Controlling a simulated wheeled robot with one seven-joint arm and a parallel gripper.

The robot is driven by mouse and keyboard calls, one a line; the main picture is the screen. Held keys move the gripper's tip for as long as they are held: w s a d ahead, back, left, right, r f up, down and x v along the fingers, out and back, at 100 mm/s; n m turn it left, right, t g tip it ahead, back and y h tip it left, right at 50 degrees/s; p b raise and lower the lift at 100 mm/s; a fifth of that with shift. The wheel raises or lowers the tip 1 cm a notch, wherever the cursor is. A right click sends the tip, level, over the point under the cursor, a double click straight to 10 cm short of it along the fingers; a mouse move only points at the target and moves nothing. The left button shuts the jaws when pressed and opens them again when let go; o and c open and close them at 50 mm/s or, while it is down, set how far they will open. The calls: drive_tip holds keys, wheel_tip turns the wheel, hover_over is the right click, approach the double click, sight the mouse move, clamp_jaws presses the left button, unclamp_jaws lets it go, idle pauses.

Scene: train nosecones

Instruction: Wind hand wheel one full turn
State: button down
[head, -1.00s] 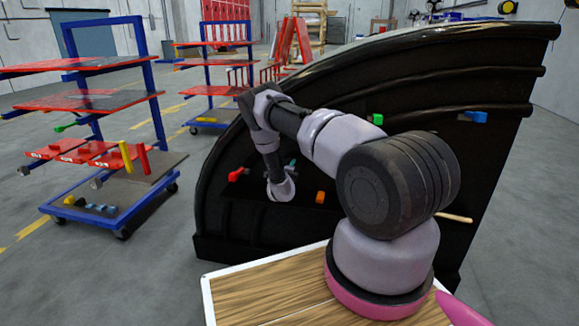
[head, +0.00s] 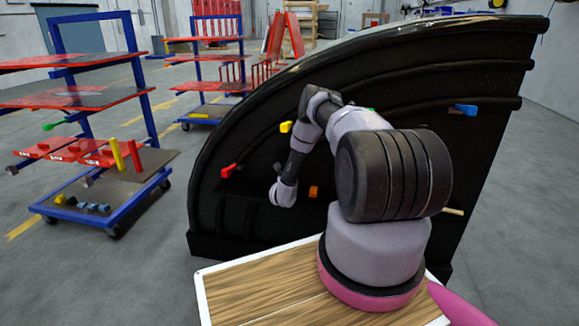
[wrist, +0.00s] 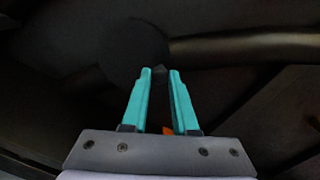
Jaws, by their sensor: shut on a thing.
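In the wrist view my gripper (wrist: 160,72) has its two teal fingers closed around a small dark knob (wrist: 159,74) at their tips. A dark round disc (wrist: 130,45), which looks like the hand wheel, lies just beyond and left of the fingertips. Its edges blend into the dark surface, so its turn angle cannot be told. In the head view the end of my arm is low against the black nosecone (head: 240,215). The fingers and the wheel are hidden there by my wrist.
The nosecone carries a red handle (head: 229,171), a yellow one (head: 286,127), an orange block (head: 314,191) and a blue handle (head: 466,110). A pale rod (head: 453,212) sticks out at right. A blue shelf cart (head: 110,205) stands left, with open floor between.

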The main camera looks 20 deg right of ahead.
drive_tip(key=shift+d+f+m, duration=0.1)
drive_tip(key=shift+f+m, duration=0.2)
drive_tip(key=shift+m, duration=0.5)
drive_tip(key=shift+f+m, duration=0.3)
drive_tip(key=shift+m, duration=0.5)
drive_tip(key=c, duration=0.7)
unclamp_jaws()
drive_tip(key=shift+f, duration=0.1)
drive_tip(key=shift+s, duration=0.15)
drive_tip(key=v, duration=1)
drive_tip(key=shift+s+a, duration=0.2)
drive_tip(key=shift+a, duration=0.05)
drive_tip(key=shift+f, duration=0.1)
